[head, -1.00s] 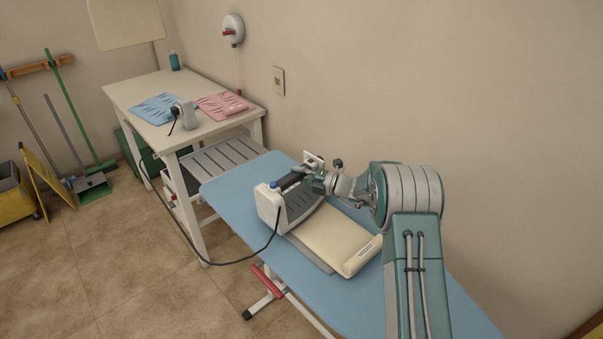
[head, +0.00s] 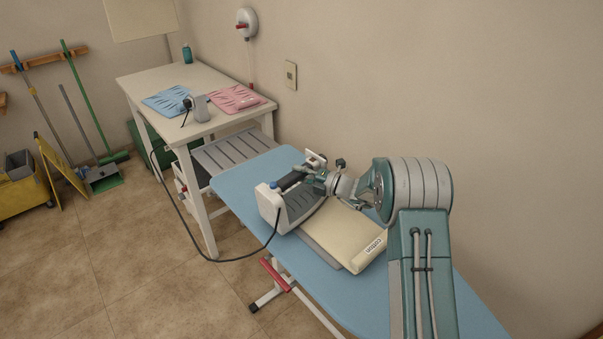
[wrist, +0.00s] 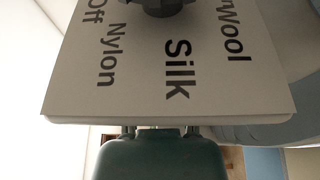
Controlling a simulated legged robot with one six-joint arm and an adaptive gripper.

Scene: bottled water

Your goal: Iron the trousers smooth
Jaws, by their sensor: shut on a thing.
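The trousers (head: 345,236) lie folded on the ironing board, cream coloured, with a label that seems to read "cotton" at the near end. The iron (head: 273,208), a white and grey body with a dark handle and blue button, is over their far left end and hides part of them. I cannot tell whether its sole touches the cloth. My gripper (head: 312,178) is shut on the iron's handle. The wrist view shows a pale dial panel (wrist: 140,85) marked Off, Nylon, Silk and Wool, with a dark knob at the top.
The blue ironing board (head: 235,187) has bare cloth around the trousers. The iron's black cord (head: 205,258) hangs toward the white table (head: 150,85), which holds blue and pink folded cloths (head: 235,98). A wall stands close behind. A yellow bucket (head: 22,192) is at left.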

